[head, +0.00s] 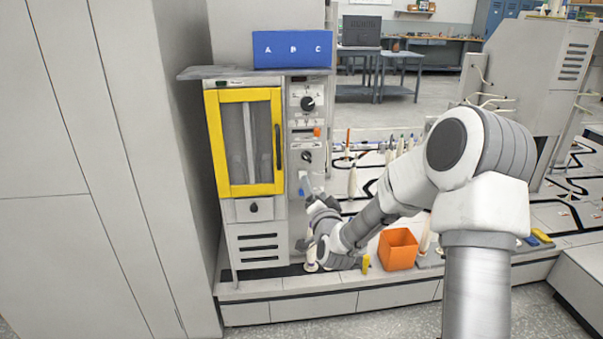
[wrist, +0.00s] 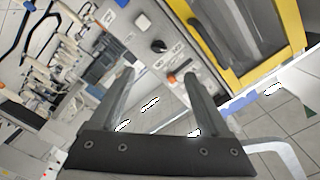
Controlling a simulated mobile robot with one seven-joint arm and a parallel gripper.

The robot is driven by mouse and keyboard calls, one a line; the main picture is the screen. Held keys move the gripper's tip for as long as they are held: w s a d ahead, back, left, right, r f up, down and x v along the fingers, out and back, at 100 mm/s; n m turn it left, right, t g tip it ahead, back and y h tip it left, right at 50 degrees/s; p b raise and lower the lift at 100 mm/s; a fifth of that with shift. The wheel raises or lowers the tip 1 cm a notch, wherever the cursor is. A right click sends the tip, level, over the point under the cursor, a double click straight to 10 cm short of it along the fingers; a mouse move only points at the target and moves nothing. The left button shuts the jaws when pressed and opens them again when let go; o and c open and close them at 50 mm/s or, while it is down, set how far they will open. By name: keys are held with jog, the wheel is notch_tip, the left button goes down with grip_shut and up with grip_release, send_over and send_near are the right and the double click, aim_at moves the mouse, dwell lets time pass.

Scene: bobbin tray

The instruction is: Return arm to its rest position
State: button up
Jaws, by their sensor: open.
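My arm reaches from the right of the head view down and left to the machine. My gripper (head: 311,189) is in front of the lower part of the control panel. In the wrist view my gripper (wrist: 158,88) has its two dark fingers spread wide apart, with nothing between them. The machine (head: 257,212) has a yellow-framed door (head: 222,143), which looks closed. Its control panel (head: 300,131) carries black knobs and an orange button. The panel also shows in the wrist view (wrist: 147,20), tilted, beyond the fingers.
A blue box (head: 291,49) marked with letters sits on top of the machine. An orange bin (head: 398,251) and a small yellow item (head: 365,264) stand on the low platform below my arm. Several bobbins stand behind. A tall pale cabinet (head: 90,160) closes off the left.

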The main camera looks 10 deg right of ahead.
jog(key=s+a+r+n+g, duration=0.1)
jog(key=s+r+n+g, duration=0.2)
jog(key=s, duration=0.3)
jog(key=s+a+r+n+g, duration=0.1)
jog(key=s+r+n+g, duration=0.25)
jog(key=s, duration=0.35)
jog(key=s+d+r+n+g, duration=0.1)
jog(key=s+g, duration=0.1)
jog(key=s, duration=1.1)
jog(key=s+d+r+n+g, duration=0.1)
jog(key=s+n+g, duration=0.1)
jog(key=s, duration=1.2)
jog(key=shift+d+g, duration=0.35)
jog(key=shift+g, duration=0.5)
